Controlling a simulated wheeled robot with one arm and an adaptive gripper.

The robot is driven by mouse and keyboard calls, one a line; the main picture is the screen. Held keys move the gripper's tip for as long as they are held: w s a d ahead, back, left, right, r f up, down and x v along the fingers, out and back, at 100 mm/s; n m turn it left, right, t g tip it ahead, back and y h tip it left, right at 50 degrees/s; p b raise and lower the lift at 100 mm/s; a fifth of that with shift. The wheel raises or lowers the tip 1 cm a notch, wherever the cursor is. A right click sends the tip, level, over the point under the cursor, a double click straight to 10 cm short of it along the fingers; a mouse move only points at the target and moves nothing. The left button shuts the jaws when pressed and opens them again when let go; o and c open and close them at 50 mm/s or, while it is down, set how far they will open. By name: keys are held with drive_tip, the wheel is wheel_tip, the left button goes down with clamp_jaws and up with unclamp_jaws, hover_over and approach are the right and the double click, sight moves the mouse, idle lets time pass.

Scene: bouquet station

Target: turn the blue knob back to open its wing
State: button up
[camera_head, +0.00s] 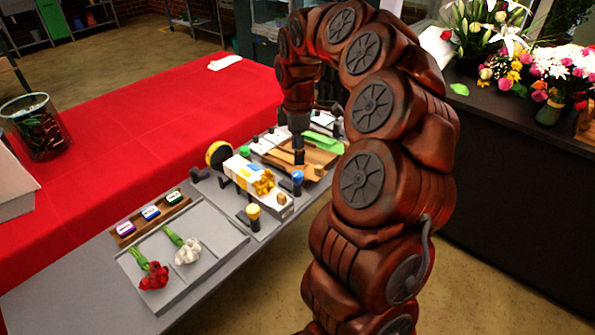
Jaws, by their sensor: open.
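The blue knob (297,177) stands upright on a dark post at the right side of the grey bouquet fixture (263,222). A matching yellow knob (252,211) stands at the near side. The wing belonging to the blue knob cannot be clearly made out.
A grey tray (222,236) holds red and white flowers at the front left. A wooden rack (125,243) with several coloured labelled blocks is beside it. Wooden pieces and a green item (322,142) lie behind the knob. My arm hides the right side.

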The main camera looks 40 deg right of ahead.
sight(297, 173)
drive_tip(key=shift+f+p, duration=0.9)
drive_tip(key=shift+f, duration=2.9)
clamp_jaws()
